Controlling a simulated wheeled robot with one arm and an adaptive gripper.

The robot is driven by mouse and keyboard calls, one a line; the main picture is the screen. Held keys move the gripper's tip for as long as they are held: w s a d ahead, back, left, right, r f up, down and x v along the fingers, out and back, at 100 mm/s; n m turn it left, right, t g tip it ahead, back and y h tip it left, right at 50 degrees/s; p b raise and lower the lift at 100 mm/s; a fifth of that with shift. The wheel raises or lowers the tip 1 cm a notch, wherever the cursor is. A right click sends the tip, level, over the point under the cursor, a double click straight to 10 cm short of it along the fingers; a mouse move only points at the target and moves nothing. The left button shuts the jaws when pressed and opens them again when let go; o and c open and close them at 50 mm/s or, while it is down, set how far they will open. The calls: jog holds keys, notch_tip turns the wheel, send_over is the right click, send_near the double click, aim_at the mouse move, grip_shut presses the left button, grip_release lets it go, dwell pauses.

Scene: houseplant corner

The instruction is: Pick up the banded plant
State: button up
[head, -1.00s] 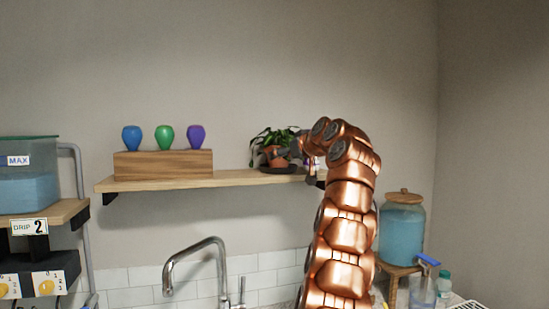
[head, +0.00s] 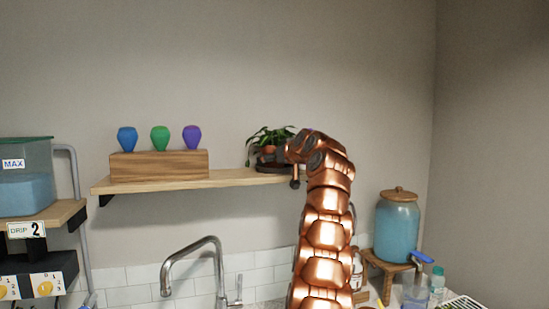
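A leafy green plant (head: 267,135) in a terracotta pot stands on a dark saucer (head: 274,169) at the right end of the wall shelf. Whether its pot carries a band is too small to tell. My copper arm rises in front of the shelf's right end and bends left at the top toward the pot. My gripper (head: 289,166) is at the pot's right side, with a dark finger-like part hanging just below the shelf level. The arm's end hides the pot's right side and most of the gripper, so its opening and any contact cannot be told.
The wooden shelf (head: 150,185) also bears a wooden block (head: 160,165) with blue, green and purple bulbs on it. A faucet (head: 195,245) stands below. A lidded blue jar (head: 397,228) sits on a stool at right. A tank (head: 25,185) stands at left.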

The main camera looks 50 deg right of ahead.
aim_at(272, 150)
jog(key=c, duration=1.4)
jog(key=shift+r, duration=0.15)
notch_tip(272, 150, up, 3)
jog(key=p, duration=0.3)
jog(key=shift+r, duration=0.2)
jog(key=shift+s+a+f+b, duration=0.15)
jog(key=shift+a+b, duration=0.2)
jog(key=shift+s+a+b, duration=0.5)
jog(key=shift+a+b, duration=0.35)
jog(key=shift+b, duration=0.15)
jog(key=shift+s+a+r+b, duration=0.3)
jog(key=shift+s+a+b, duration=0.95)
jog(key=shift+a, duration=0.65)
jog(key=shift+s+a+r+b, duration=0.25)
jog(key=shift+s+a+b, duration=0.7)
jog(key=shift+a+b, duration=0.75)
jog(key=shift+s+a+r+b, duration=0.3)
jog(key=shift+s+a+b, duration=0.8)
jog(key=shift+a, duration=1.05)
